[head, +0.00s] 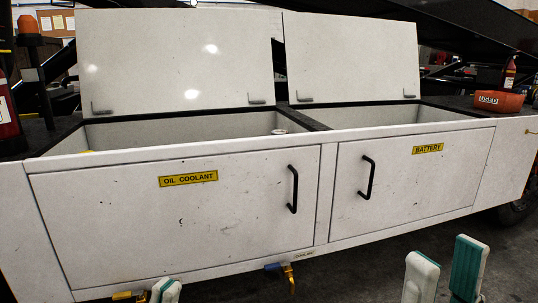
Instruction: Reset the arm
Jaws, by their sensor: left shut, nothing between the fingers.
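My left gripper (165,288) shows only as a white and teal fingertip at the bottom edge, left of centre. It is shut with nothing in it. The rest of it is below the frame. My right gripper (446,256) is at the bottom right. Its two white and teal fingers point up and stand apart, with nothing between them. Both grippers appear in front of the lower part of the loader's white cabinet and touch nothing that I can see.
The white cabinet has an OIL COOLANT door (180,215) and a BATTERY door (415,185), both shut. Above them, the left lid (175,60) and right lid (352,60) stand open. A red USED bin (499,101) sits at the right. Valves (288,270) hang below.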

